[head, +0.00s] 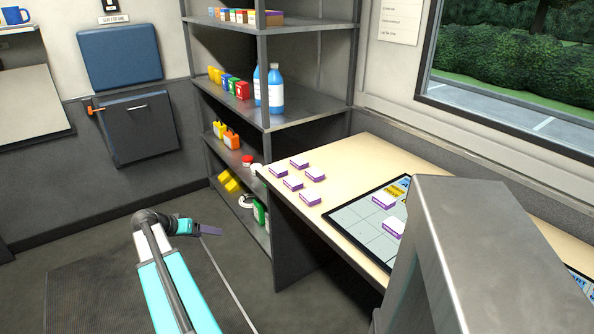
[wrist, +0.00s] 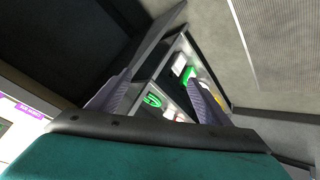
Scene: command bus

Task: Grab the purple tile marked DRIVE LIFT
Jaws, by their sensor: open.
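Several white-topped tiles with purple sides (head: 299,163) lie on the near left corner of the pale desk (head: 370,155). Two more such tiles (head: 384,201) lie on the grey gridded board. Their lettering is too small to read, so I cannot tell which is marked DRIVE LIFT. My gripper (head: 208,229) is left of the desk, over the dark floor, apart from all the tiles. In the wrist view my gripper (wrist: 158,92) is open, with nothing between its fingers. A purple-edged tile (wrist: 22,108) shows at the left edge there, its marking blurred.
A dark shelf unit (head: 262,118) with bottles (head: 276,88) and small coloured containers stands behind and left of the desk. The gridded board (head: 362,218) covers part of the desk. A large grey metal part (head: 480,255) hides the desk's right portion. The floor at left is clear.

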